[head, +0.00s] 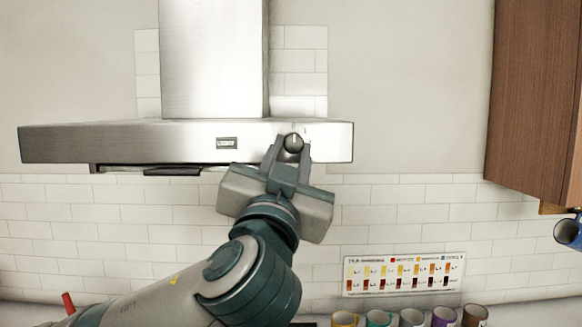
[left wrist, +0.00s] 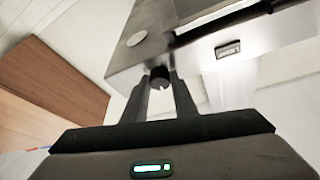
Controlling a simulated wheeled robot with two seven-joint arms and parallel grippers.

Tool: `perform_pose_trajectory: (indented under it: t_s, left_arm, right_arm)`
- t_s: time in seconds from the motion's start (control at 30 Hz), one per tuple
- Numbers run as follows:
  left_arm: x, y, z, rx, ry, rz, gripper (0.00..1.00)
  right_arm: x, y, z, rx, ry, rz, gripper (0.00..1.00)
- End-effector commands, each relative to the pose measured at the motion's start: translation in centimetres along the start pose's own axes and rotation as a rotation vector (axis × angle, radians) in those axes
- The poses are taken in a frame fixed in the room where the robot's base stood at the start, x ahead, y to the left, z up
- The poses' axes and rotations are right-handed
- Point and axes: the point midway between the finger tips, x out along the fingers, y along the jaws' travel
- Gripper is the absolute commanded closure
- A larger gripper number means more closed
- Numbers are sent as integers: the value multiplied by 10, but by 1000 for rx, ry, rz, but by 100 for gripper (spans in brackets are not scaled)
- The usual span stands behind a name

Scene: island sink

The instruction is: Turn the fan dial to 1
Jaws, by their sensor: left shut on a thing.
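The fan dial (head: 293,143) is a small dark round knob on the right part of the steel range hood's front (head: 110,140). Small marks show just above it, too small to read surely. My left gripper (head: 291,147) reaches up from below, with one finger on each side of the dial, shut on it. In the left wrist view, the dial (left wrist: 159,78) sits between the two finger ends (left wrist: 160,84), with a light notch on its face. My right gripper is in neither view.
A colour chart (head: 403,273) is on the tiled wall above several mugs (head: 410,317). The wall around the hood is clear.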

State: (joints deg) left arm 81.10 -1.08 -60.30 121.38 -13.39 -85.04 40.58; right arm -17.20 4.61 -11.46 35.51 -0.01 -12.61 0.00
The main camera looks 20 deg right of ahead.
Motion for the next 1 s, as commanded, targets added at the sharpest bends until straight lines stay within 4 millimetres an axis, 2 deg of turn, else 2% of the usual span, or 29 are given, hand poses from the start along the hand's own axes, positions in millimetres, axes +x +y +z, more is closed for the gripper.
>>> perform_pose_trajectory:
  t_s: [0.03,0.3,1.0]
  left_arm:
    - [-2,1,6,11,-2,6,97]
    - [-1,-1,3,135,-6,59,97]
    - [1,-8,-3,592,-27,251,97]
  right_arm:
    - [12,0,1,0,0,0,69]
    - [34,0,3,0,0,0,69]
    - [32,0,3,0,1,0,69]
